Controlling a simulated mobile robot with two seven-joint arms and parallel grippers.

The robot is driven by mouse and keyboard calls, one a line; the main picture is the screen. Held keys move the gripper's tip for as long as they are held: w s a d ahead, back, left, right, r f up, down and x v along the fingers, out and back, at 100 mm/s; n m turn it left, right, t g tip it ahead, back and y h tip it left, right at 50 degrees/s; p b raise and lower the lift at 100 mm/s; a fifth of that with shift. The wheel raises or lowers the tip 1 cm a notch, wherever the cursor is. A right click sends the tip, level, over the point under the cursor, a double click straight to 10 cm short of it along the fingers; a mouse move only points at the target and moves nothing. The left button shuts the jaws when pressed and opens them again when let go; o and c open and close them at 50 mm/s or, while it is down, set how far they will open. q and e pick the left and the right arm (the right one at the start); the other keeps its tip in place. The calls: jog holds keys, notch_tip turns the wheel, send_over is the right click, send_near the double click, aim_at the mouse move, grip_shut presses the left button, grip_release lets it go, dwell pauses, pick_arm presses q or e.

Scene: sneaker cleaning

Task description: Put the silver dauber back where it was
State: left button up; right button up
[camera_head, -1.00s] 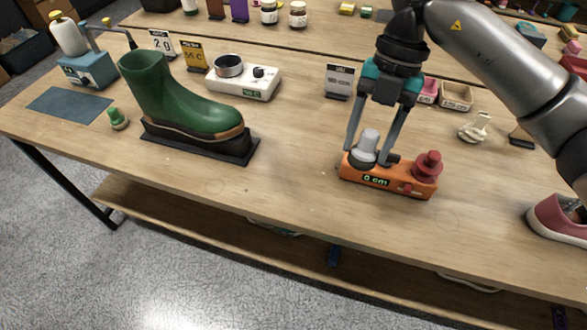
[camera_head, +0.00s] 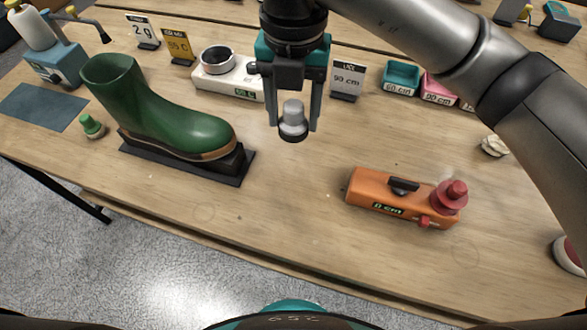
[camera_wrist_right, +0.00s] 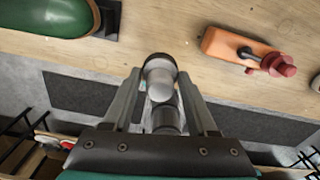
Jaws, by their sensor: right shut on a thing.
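The silver dauber (camera_head: 293,121) has a pale rounded top and a dark lower rim. My right gripper (camera_head: 294,124) is shut on it and holds it upright above the table, between the green boot and the orange device. In the right wrist view the dauber (camera_wrist_right: 160,78) sits between the two fingers (camera_wrist_right: 160,105). The orange device (camera_head: 375,190) with a "0 cm" display lies to the right of the gripper, with a red knob (camera_head: 449,196) at its right end. It also shows in the right wrist view (camera_wrist_right: 228,46). My left gripper is not in view.
A green boot (camera_head: 150,115) stands on a black base (camera_head: 215,174) at left. A small green dauber (camera_head: 92,126) stands beside a blue-grey mat (camera_head: 42,106). The front middle of the table (camera_head: 280,215) is clear.

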jog(key=f, duration=0.5)
jog(key=f+b, duration=0.1)
jog(key=f, duration=0.4)
jog(key=f+b, duration=0.1)
jog(key=f, duration=0.4)
jog(key=shift+s, duration=0.25)
jog(key=shift+f, duration=0.85)
notch_tip(320, 180, down, 3)
jog(key=shift+f+b, duration=0.1)
jog(key=shift+b, duration=0.25)
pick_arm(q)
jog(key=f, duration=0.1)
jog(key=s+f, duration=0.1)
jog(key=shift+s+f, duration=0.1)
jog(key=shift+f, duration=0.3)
pick_arm(e)
jog(key=o, duration=1.2)
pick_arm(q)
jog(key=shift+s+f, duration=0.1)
